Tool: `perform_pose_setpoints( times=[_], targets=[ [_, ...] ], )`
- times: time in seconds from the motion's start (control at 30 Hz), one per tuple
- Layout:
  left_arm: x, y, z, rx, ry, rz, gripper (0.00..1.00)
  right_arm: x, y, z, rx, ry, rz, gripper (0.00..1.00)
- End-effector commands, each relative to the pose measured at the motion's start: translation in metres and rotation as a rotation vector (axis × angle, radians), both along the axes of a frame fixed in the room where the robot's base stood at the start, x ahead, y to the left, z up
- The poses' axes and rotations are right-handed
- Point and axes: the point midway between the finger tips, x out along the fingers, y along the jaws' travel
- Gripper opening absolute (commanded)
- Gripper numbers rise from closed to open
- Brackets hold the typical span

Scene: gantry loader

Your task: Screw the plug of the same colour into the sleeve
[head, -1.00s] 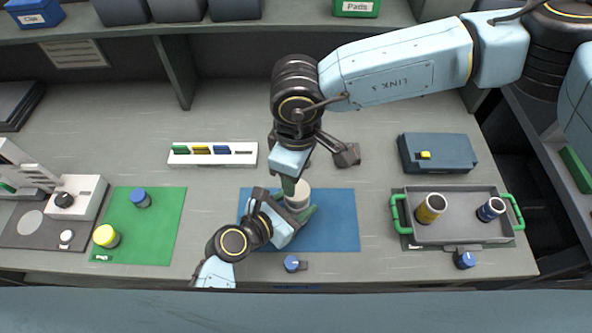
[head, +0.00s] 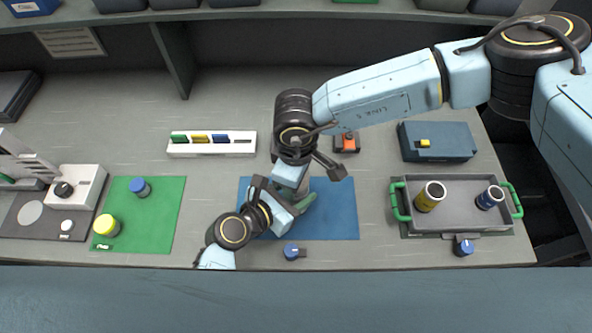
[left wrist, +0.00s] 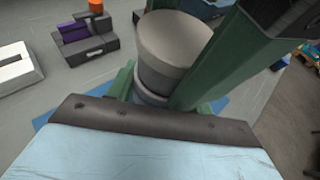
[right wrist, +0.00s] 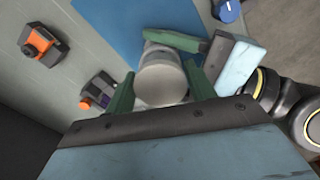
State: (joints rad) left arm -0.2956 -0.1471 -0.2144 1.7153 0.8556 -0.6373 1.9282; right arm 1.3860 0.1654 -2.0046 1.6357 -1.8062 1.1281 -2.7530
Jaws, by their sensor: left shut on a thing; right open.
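A pale grey cylinder with a wider cap-like top (left wrist: 175,45) stands over the blue mat (head: 335,210). A narrower band (left wrist: 150,97) shows under the top. I cannot tell whether the top is seated on the part below. My left gripper (head: 300,203) is shut around the lower part, its green fingers on either side. My right gripper (right wrist: 160,88) is open above, its green fingers straddling the round top (right wrist: 163,82) with small gaps. In the head view my right wrist hides most of the cylinder.
A grey tray (head: 462,234) holds a yellow cylinder (head: 430,196) and a blue one (head: 490,197). The green mat (head: 150,220) carries blue (head: 140,186) and yellow (head: 106,225) pieces. A blue knob (head: 291,251) sits in front, a white rack (head: 211,153) behind.

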Motion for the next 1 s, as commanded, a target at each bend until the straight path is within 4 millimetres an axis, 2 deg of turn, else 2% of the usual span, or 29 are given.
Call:
perform_pose_setpoints(
  times=[0.23,0.5,0.53,0.67,1.0],
  targets=[
    [-0.0006,-0.0006,-0.0002,-0.001,0.001,-0.001,0.00,-0.0001,0.0000,-0.0005,0.000,0.000,0.001,0.55],
    [-0.0006,-0.0006,-0.0002,-0.001,0.001,-0.001,0.00,0.0001,0.0000,-0.0003,0.000,-0.001,0.000,0.20],
    [-0.0006,-0.0006,-0.0002,-0.001,0.001,-0.001,0.00,0.0001,0.0000,-0.0002,0.000,-0.001,0.000,0.51],
    [-0.0005,-0.0005,-0.0002,-0.001,0.001,-0.001,0.00,0.0000,0.0000,-0.0002,0.000,0.000,0.001,0.68],
    [-0.0001,-0.0005,-0.0002,-0.001,0.001,-0.001,0.00,-0.0020,0.0014,0.0049,0.003,0.004,0.004,0.69]
  ],
)
